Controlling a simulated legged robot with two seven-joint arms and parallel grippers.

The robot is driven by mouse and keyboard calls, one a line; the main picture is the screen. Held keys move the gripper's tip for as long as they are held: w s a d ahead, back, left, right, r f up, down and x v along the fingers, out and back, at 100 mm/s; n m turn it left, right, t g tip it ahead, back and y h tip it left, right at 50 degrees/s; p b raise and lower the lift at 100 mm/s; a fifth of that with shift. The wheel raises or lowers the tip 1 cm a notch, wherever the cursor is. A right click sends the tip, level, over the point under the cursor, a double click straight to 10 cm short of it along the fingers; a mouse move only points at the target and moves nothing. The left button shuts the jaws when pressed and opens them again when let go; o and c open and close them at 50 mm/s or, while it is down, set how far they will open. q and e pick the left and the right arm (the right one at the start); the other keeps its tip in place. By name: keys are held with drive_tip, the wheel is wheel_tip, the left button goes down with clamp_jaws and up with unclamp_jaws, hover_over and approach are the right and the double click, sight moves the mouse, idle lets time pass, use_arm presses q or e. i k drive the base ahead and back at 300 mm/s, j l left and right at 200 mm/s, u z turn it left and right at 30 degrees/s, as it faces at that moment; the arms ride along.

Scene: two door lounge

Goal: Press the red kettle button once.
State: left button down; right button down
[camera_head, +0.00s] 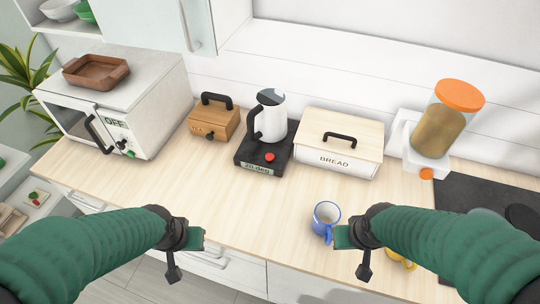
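A white kettle (270,112) with a black handle stands upright on a black base (250,158) near the back of the counter. The red button (269,157) sits on the front right of the base. A small display on the base's front reads about "20 deg". My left gripper (188,240) is over the counter's front edge at left, apart from the kettle. My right gripper (352,238) is at the front right, close by the blue mug. Neither gripper is near the button. Whether their fingers are open or shut is not clear.
A blue mug (326,218) stands near the front edge. A bread box (339,158) is right of the kettle, a wooden box (214,118) left. A microwave (118,105) and an orange-lidded dispenser (440,130) stand farther out. Counter before the kettle is clear.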

sight(269, 156)
drive_tip(key=i+j, duration=0.1)
drive_tip(key=j, duration=0.4)
drive_tip(key=i+j+z, duration=0.1)
drive_tip(key=j, duration=0.45)
drive_tip(key=i+j, duration=0.15)
drive_tip(key=j, duration=0.35)
drive_tip(key=i+j, duration=0.1)
drive_tip(key=j, duration=0.45)
drive_tip(key=l+z, duration=0.05)
